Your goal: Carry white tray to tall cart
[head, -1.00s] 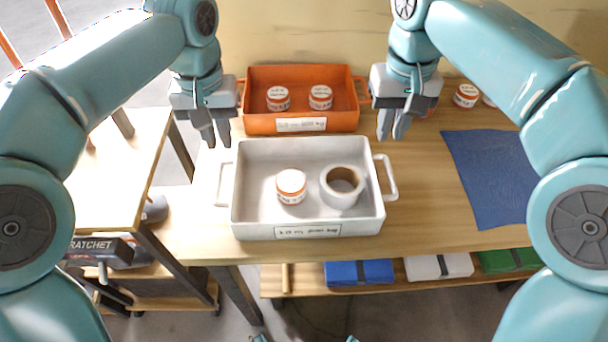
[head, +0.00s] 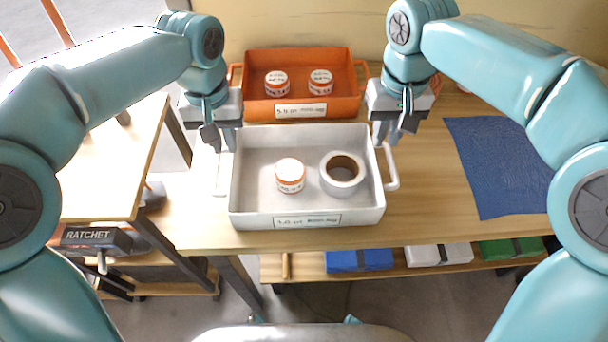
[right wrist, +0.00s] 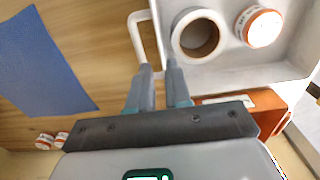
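The white tray (head: 300,214) sits on the wooden workbench with a handle at each end. In it are a white jar with an orange band (head: 290,176) and a roll of tape (head: 342,174). My left gripper (head: 220,148) is open above the tray's left handle, partly hiding it. My right gripper (head: 385,142) is open at the back end of the right handle (head: 391,170). In the right wrist view its fingertips (right wrist: 158,68) are apart, close to that handle (right wrist: 137,37); contact is unclear. A wooden-topped cart (head: 105,170) stands at the left.
An orange tray (head: 303,110) with two jars stands just behind the white tray. A blue cloth (head: 495,165) lies to the right. Boxes (head: 360,259) lie on the shelf below. A ratchet box (head: 95,238) is under the cart top. The cart top's visible part looks clear.

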